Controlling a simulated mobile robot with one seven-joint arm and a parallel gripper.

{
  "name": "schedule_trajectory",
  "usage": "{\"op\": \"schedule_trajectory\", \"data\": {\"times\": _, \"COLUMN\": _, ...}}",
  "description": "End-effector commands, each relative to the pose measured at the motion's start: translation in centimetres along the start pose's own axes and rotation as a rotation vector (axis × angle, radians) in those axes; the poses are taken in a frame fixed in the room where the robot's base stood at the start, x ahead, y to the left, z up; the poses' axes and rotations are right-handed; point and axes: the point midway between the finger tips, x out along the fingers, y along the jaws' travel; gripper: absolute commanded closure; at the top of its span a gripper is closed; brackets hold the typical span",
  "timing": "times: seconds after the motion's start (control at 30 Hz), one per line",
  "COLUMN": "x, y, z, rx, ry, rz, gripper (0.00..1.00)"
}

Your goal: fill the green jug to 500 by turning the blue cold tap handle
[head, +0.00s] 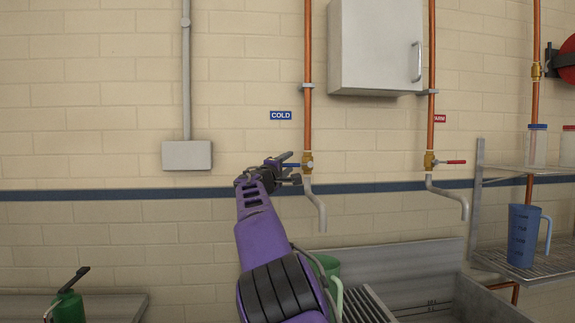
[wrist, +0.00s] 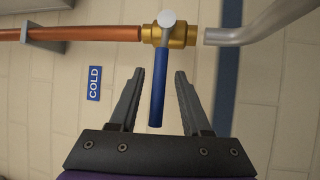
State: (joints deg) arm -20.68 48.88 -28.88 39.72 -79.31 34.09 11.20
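The blue cold tap handle (head: 291,165) points left from a brass valve (head: 308,163) on the copper pipe, below the COLD sign (head: 281,115). In the wrist view the blue handle (wrist: 158,88) lies between the two fingers of my gripper (wrist: 160,85), with a gap on both sides. My gripper (head: 283,168) is open at the handle. The green jug (head: 327,266) stands at the sink below the cold spout (head: 318,210), largely hidden behind my purple arm. Its markings and water level are not visible. No water shows at the spout.
A red-handled warm tap (head: 452,162) is to the right. A blue jug (head: 521,235) and lidded containers (head: 537,146) stand on a wire rack at right. A white cabinet (head: 376,45) hangs above. A green canister (head: 68,306) stands at lower left.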

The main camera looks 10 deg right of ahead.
Motion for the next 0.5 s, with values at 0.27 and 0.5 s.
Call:
{"op": "schedule_trajectory", "data": {"times": 0.27, "x": -0.2, "y": 0.0, "z": 0.0, "rx": 0.002, "ry": 0.0, "rz": 0.001, "gripper": 0.53}}
{"op": "schedule_trajectory", "data": {"times": 0.5, "x": -3.0, "y": -0.4, "z": 0.0, "rx": 0.002, "ry": 0.001, "rz": 0.001, "gripper": 0.53}}
